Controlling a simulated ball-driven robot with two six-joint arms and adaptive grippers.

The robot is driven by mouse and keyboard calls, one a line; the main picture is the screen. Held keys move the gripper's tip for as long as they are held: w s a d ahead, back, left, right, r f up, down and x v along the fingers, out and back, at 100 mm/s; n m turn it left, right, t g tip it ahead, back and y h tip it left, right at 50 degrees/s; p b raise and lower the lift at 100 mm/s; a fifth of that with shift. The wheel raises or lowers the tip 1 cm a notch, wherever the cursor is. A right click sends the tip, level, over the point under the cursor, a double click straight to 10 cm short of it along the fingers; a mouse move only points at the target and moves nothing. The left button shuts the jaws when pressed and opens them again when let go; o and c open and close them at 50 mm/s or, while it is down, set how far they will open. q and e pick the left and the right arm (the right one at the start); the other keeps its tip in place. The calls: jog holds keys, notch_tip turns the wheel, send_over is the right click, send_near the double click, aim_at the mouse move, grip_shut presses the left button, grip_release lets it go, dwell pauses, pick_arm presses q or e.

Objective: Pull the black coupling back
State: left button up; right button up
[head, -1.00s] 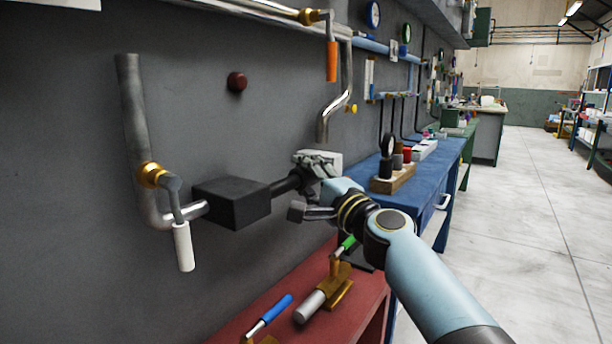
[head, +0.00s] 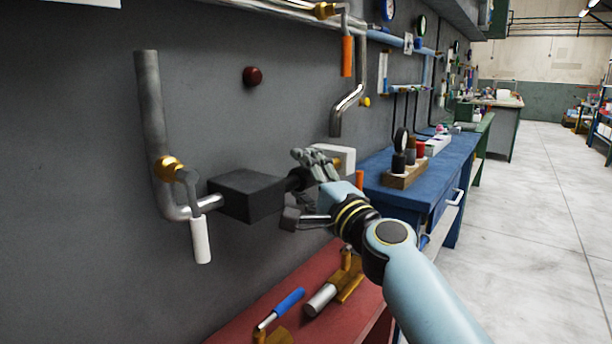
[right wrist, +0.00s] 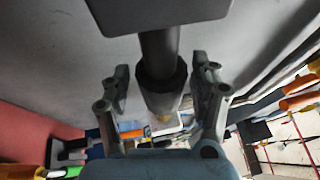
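The black coupling (head: 297,180) is a dark sleeve on a short black rod that sticks out from a black box (head: 247,195) on the grey wall. In the right wrist view the coupling (right wrist: 160,88) lies between the two fingers of my right gripper (right wrist: 160,98), with the rod (right wrist: 158,48) and box beyond it. In the head view my right gripper (head: 305,190) is at the rod's outer end, its fingers apart above and below. Narrow gaps seem to show between fingers and coupling. The gripper partly hides the coupling in the head view. My left gripper is not in view.
A pipe with a white-handled valve (head: 200,240) stands left of the box. A red bench (head: 270,322) with blue-handled and brass-coloured fittings is below. A blue bench (head: 440,180) and a white box (head: 335,155) are to the right. The floor at right is clear.

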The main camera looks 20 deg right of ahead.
jog(key=shift+d, duration=0.15)
jog(key=v, duration=1.2)
